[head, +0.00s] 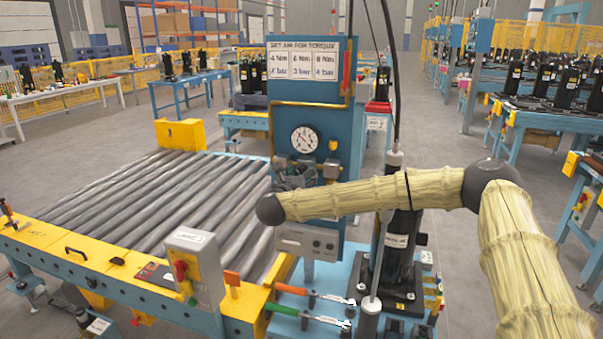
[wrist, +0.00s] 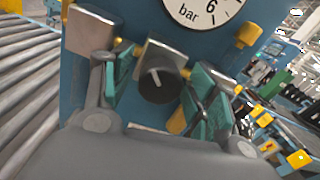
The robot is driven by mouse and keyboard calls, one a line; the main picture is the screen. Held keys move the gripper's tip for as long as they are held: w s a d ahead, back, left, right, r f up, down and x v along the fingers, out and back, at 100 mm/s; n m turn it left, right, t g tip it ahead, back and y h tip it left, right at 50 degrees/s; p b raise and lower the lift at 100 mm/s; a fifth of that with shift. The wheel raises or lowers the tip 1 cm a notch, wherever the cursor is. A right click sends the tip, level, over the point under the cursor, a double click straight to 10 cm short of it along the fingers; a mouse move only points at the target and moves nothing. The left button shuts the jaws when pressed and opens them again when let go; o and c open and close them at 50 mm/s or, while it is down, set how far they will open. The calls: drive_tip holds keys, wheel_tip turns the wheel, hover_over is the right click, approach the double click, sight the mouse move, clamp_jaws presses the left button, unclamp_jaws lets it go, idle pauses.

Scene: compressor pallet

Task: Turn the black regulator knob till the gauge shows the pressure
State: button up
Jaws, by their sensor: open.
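The black regulator knob (wrist: 158,84) shows in the wrist view, round with a pale pointer line, below the gauge. My gripper (wrist: 156,98) is open, with one green-padded finger on each side of the knob and a visible gap on both sides. The white round gauge (wrist: 206,8) is cut off at the top of the wrist view, with "6" and "bar" readable and no needle visible there. In the head view the whole gauge (head: 304,139) sits on the blue panel, its reading too small to tell. In the head view my arm and gripper hide the knob.
A sign (head: 304,67) above the gauge pairs torque values with 2, 3 and 4 bar. Metal blocks and brass fittings (head: 333,168) flank the knob area. A roller conveyor (head: 165,205) lies left. A black compressor (head: 402,240) stands right, behind my arm.

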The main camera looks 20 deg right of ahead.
drive_tip(key=c, duration=1)
drive_tip(key=shift+c, duration=0.2)
drive_tip(key=shift+n, duration=0.3)
drive_tip(key=n+b, duration=0.2)
drive_tip(key=n, duration=0.2)
drive_tip(key=n+b, duration=0.1)
drive_tip(key=n, duration=0.8)
drive_tip(key=shift+n, duration=0.3)
drive_tip(key=shift+n+t+p, duration=0.3)
drive_tip(key=shift+n+p, duration=0.1)
drive_tip(key=shift+n, duration=1.6)
